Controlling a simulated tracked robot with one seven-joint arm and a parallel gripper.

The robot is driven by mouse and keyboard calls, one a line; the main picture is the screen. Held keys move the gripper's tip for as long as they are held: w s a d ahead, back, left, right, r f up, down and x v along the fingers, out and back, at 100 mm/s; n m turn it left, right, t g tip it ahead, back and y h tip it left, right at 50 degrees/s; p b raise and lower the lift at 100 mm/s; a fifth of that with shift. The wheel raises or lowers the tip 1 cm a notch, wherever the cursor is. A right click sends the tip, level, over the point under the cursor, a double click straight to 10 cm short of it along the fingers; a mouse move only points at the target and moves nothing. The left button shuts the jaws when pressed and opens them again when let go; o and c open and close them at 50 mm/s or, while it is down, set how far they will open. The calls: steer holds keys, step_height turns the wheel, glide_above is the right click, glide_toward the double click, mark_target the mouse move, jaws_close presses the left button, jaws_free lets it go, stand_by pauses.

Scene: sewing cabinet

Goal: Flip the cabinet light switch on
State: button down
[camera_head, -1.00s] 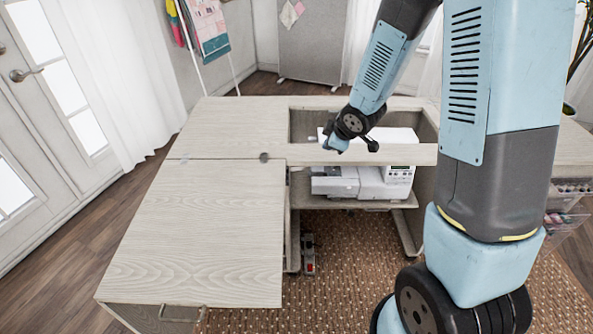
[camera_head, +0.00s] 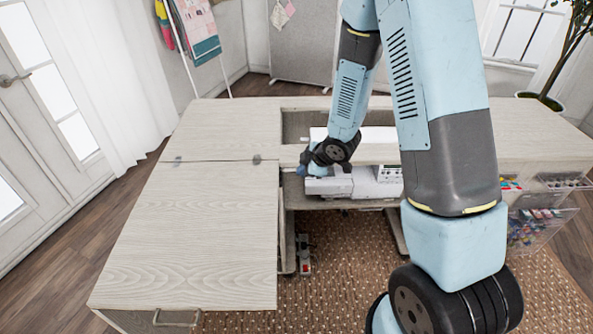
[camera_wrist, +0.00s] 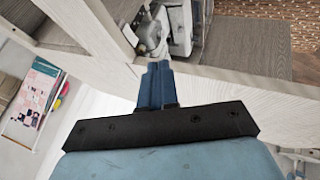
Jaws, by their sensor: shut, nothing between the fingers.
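The pale wood sewing cabinet (camera_head: 190,225) fills the middle of the head view, with its leaf opened out at the left. It also shows in the wrist view (camera_wrist: 230,92). I cannot make out the cabinet light switch in either view.
A small strip with a red part (camera_head: 304,266) lies on the floor below the cabinet, by the brown rug (camera_head: 345,255). Clear bins of supplies (camera_head: 535,228) hang at the right. The left leaf top is clear. My arm hides part of the cabinet's right side.

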mark_target(289, 171)
steer(key=shift+w+a+f, duration=0.7)
steer(key=shift+w+f, duration=0.55)
steer(key=shift+w, duration=0.1)
steer(key=shift+w+a+f, duration=0.75)
steer(key=shift+w+f, duration=0.55)
steer(key=shift+w, duration=0.05)
steer(key=shift+w+a+f, duration=0.7)
steer(key=shift+w+f, duration=0.55)
steer(key=shift+w, duration=0.1)
